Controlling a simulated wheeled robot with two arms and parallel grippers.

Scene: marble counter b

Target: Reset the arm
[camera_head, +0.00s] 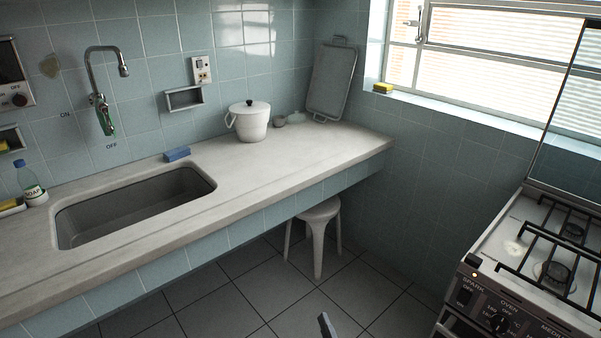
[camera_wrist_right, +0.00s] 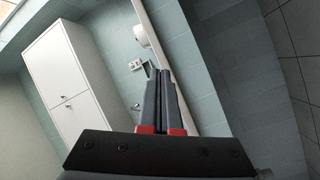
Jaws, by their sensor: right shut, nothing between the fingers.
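My right gripper (camera_head: 325,322) shows only as a small dark tip at the bottom edge of the head view, over the floor tiles. In the right wrist view, the right gripper (camera_wrist_right: 161,76) has its two grey fingers with red bases side by side, shut and empty. It is in the air, apart from the counter and the stool. My left gripper is not in view.
A marble counter (camera_head: 285,153) with a sink (camera_head: 130,210) runs along the left wall. A white pot (camera_head: 250,122) stands on it. A white stool (camera_head: 318,225) is under the counter. A stove (camera_head: 530,255) stands at right. The floor between is clear.

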